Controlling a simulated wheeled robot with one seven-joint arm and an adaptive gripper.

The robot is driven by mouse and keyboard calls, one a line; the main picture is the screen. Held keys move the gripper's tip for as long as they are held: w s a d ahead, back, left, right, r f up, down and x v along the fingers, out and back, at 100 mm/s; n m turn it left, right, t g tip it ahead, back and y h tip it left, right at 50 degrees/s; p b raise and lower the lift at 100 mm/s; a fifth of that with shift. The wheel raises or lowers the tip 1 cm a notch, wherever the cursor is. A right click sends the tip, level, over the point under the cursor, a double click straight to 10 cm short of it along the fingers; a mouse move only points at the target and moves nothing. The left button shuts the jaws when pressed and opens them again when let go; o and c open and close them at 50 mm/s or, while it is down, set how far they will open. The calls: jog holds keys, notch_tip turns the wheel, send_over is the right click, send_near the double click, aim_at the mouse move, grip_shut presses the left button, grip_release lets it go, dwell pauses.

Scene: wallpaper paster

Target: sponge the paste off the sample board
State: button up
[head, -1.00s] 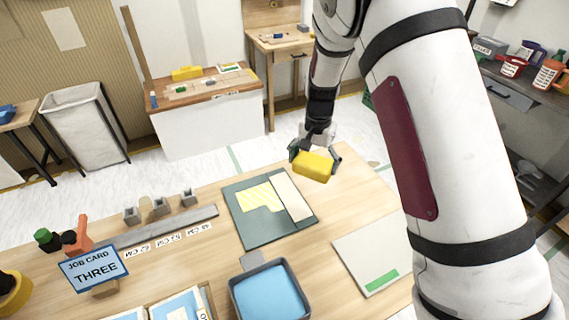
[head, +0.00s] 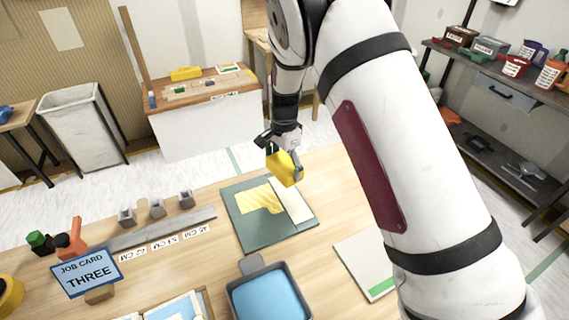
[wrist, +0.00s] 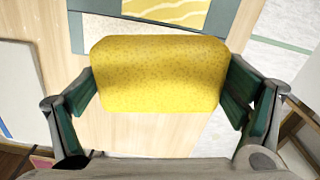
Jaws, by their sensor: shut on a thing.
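My gripper (head: 284,163) is shut on a yellow sponge (head: 285,169) and holds it in the air near the far right corner of the sample board. The sponge also fills the middle of the wrist view (wrist: 160,74), with a green finger on each side. The grey-green sample board (head: 258,235) lies on the wooden table. On it are a yellow-striped patch (head: 258,199) and a plain cream strip (head: 293,203) to the right of the patch. In the wrist view the board (wrist: 225,18) shows beyond the sponge.
A grey tray with blue contents (head: 268,293) stands nearer than the board. A white panel with a green stripe (head: 365,262) lies to the right. A grey rail (head: 160,232) with several clamps, a job card (head: 90,272) reading THREE and an orange tool are left.

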jog(key=shift+f+b, duration=1.05)
jog(key=shift+f, duration=2.15)
